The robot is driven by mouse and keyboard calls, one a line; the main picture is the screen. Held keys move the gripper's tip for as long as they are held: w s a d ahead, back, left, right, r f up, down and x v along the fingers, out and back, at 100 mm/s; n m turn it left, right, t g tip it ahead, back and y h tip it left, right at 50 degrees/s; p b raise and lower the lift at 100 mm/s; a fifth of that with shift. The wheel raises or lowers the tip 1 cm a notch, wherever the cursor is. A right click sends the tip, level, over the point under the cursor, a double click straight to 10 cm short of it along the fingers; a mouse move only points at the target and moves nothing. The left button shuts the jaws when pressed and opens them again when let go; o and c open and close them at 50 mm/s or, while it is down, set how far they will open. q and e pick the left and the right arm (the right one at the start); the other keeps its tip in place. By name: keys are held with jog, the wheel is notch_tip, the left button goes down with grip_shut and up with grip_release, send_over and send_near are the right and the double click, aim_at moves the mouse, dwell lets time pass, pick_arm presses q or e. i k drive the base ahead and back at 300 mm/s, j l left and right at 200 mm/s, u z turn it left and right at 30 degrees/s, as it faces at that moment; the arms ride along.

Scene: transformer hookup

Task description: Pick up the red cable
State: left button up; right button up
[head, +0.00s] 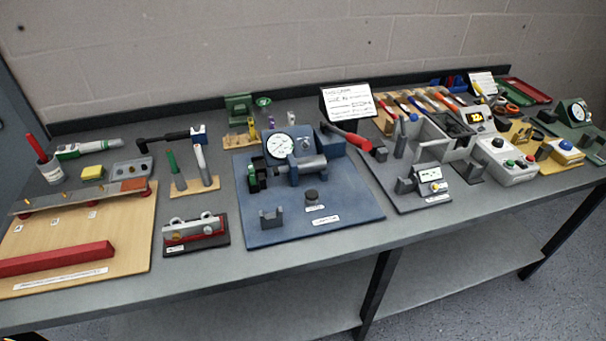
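I cannot make out a red cable for certain. A small orange-red loop (508,109) lies at the back right of the bench, in front of a red tray (526,90); it is too small to tell whether it is a cable. Other red things are a long bar (55,259) on the wooden board at the left and a red-handled tool (346,136) near the middle. Neither of my grippers is in view.
The long grey bench (290,262) is crowded. A blue fixture plate (350,212) with a dial stands in the middle, a wooden board (115,245) at the left. Grey boxes with knobs (503,160) stand at the right. A narrow front strip is clear.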

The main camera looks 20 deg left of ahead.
aim_at(388, 110)
jog(key=u, duration=0.35)
jog(key=i+l+u, duration=0.1)
jog(key=l+u, duration=0.15)
jog(key=u, duration=0.2)
jog(key=l+u, duration=0.3)
jog(key=u, duration=0.15)
jog(key=l+u, duration=0.6)
jog(key=u, duration=0.25)
